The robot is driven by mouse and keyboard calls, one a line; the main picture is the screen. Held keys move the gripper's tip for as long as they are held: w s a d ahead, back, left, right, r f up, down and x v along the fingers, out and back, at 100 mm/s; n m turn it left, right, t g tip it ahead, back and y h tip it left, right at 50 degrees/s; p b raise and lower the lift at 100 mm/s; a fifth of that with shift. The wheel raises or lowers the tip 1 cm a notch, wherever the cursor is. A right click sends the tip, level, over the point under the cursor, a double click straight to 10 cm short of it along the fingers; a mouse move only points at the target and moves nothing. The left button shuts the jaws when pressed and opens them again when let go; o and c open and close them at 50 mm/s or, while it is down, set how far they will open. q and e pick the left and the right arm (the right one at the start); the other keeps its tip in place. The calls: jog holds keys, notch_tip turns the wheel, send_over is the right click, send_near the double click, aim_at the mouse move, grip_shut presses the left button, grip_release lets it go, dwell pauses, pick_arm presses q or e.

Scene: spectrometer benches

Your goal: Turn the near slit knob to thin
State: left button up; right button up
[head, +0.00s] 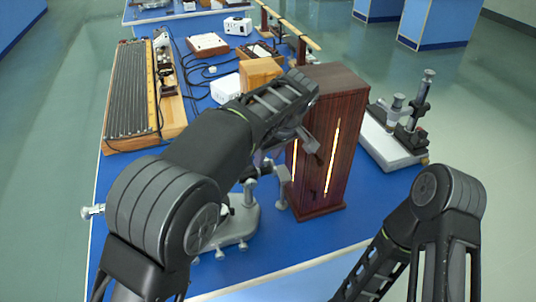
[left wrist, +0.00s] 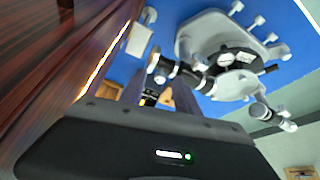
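A grey spectrometer (head: 236,220) stands on the blue bench, partly hidden behind my left arm in the head view. It also shows in the left wrist view (left wrist: 232,62), with its round table and tubes. A small grey fitting (head: 283,174) stands beside the lamp box; I cannot tell for certain which part is the near slit knob. My left gripper (head: 289,157) hangs in front of the wooden lamp box (head: 334,140), above the spectrometer. Its fingers (left wrist: 160,95) look apart, with no held object visible. My right arm shows at lower right; its gripper is out of view.
The lamp box has glowing vertical slits and stands close to my left gripper. A microscope-like instrument (head: 398,135) stands to its right. A long ribbed wooden instrument (head: 133,95), cables and boxes fill the left and back. Bare blue bench lies in front.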

pick_arm(q)
jog(key=v, duration=0.7)
jog(key=shift+s+r+b, duration=0.2)
jog(key=shift+r+b, duration=0.15)
jog(key=shift+d, duration=0.1)
